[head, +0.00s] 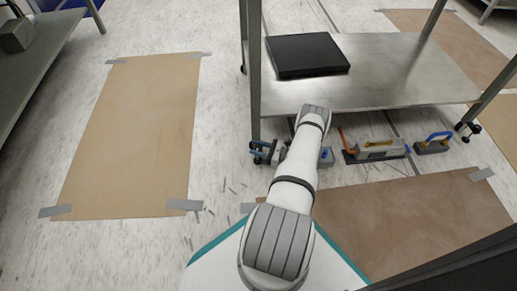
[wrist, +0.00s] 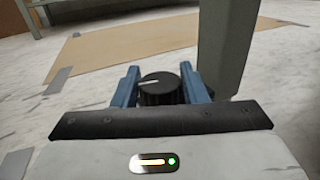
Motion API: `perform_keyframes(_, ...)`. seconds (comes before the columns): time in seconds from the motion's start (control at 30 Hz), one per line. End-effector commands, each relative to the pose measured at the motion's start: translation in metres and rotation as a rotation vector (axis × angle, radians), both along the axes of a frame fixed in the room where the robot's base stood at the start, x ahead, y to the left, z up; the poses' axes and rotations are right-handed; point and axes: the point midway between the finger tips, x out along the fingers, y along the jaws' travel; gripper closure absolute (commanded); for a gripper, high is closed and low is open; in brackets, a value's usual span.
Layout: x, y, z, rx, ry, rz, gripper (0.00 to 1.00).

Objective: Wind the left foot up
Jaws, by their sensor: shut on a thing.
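The left foot of the steel table carries a black ribbed knob (wrist: 162,92) with a white pointer line, seen in the wrist view. My gripper (wrist: 160,84) has its two blue fingers on either side of this knob, shut on it. The table's left front leg (wrist: 228,45) rises just behind the knob on the right. In the head view my gripper (head: 264,152) is low at the base of that leg (head: 254,90), partly hidden behind my arm. The foot's lower part and its contact with the floor are hidden.
The right foot (head: 467,131) stands beyond. Taped brown sheets (head: 135,130) cover parts of the floor.

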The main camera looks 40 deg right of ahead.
Motion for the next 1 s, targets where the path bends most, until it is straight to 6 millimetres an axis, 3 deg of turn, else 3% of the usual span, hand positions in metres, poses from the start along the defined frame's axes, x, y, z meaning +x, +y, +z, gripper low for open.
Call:
perform_keyframes(0.4,-0.0005,0.0011,-0.0010,0.001,0.000,0.368,0.84)
perform_keyframes(1.0,-0.0020,0.0036,-0.0013,0.008,0.002,0.584,0.84)
